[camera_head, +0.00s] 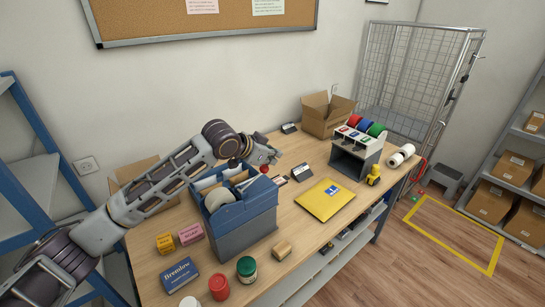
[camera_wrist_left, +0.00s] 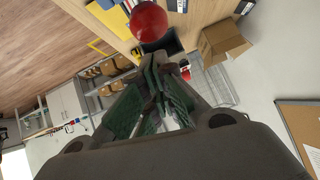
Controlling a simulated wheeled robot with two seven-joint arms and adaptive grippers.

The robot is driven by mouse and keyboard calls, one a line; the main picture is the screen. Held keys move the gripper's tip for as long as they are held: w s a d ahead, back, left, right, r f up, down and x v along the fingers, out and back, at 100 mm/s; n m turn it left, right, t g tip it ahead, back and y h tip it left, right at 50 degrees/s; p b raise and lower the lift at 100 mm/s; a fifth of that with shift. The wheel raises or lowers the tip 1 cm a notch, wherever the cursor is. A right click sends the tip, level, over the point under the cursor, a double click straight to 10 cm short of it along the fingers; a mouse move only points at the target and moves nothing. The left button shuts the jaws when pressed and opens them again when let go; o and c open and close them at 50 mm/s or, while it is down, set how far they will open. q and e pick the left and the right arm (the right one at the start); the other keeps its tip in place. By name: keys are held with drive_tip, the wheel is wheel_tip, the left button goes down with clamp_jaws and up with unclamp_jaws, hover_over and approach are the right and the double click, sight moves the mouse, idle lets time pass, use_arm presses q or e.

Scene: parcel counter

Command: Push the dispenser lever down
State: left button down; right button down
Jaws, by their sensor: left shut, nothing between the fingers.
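The blue-and-grey dispenser (camera_head: 245,216) stands on the wooden counter, with pale round and flat items in its open top. A red ball knob (camera_head: 264,169), apparently the lever's end, shows at its far right end, just beside my left gripper (camera_head: 277,157). The knob appears large in the left wrist view (camera_wrist_left: 149,21), just beyond the shut fingertips (camera_wrist_left: 158,58). My left gripper is shut and empty, above the counter. I cannot tell whether it touches the knob. My right gripper is not in view.
A yellow padded envelope (camera_head: 325,200) and a small dark display (camera_head: 302,172) lie to the right. A grey rack with coloured rolls (camera_head: 358,146) and an open carton (camera_head: 325,115) stand farther back. Small boxes and jars (camera_head: 246,269) stand in front.

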use_arm(q)
drive_tip(key=s+a+r+b, duration=0.1)
drive_tip(key=s+a+r, duration=0.2)
drive_tip(key=r, duration=0.5)
drive_tip(key=shift+s+a+r+b, duration=0.35)
drive_tip(key=shift+s+a, duration=0.05)
drive_tip(key=shift+s, duration=0.3)
